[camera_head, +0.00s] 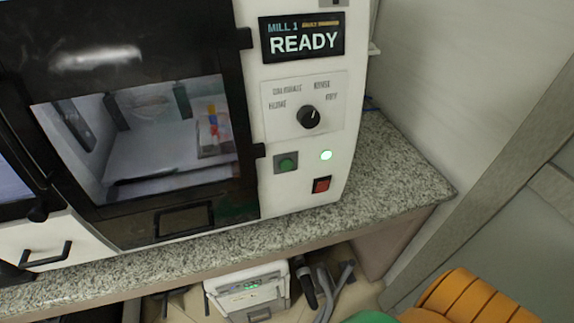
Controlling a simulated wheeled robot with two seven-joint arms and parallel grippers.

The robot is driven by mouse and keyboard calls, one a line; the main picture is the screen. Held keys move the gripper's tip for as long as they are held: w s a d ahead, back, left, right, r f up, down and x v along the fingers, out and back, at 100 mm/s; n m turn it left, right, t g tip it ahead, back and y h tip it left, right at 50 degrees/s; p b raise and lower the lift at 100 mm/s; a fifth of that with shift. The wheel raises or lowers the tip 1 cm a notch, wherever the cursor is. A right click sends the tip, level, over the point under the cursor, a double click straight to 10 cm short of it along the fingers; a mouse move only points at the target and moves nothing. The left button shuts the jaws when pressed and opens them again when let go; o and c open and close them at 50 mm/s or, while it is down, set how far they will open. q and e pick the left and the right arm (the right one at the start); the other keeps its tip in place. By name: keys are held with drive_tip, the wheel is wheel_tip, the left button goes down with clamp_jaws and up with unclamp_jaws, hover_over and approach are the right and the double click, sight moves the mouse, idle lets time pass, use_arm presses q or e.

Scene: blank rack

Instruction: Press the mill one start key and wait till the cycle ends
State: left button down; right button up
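Mill one (312,110) is a white machine with a black-framed glass door (130,120) on its left; the door looks shut. Its display (302,38) reads "MILL 1" and "READY". Below the display is a black rotary knob (309,117) with printed labels around it. A green round key (287,164) sits in a dark square below the knob. A lit pale green lamp (326,155) is to its right, and a red switch (321,185) is below the lamp. Neither of my grippers can be made out in the view.
The mill stands on a speckled granite counter (408,170) with free room at its right end. A white box with a small green display (249,291) and dark hoses (325,288) are under the counter. Orange ribbed (470,298) and green rounded shapes are at the bottom right.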

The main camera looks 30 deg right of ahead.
clamp_jaws()
idle(1.5)
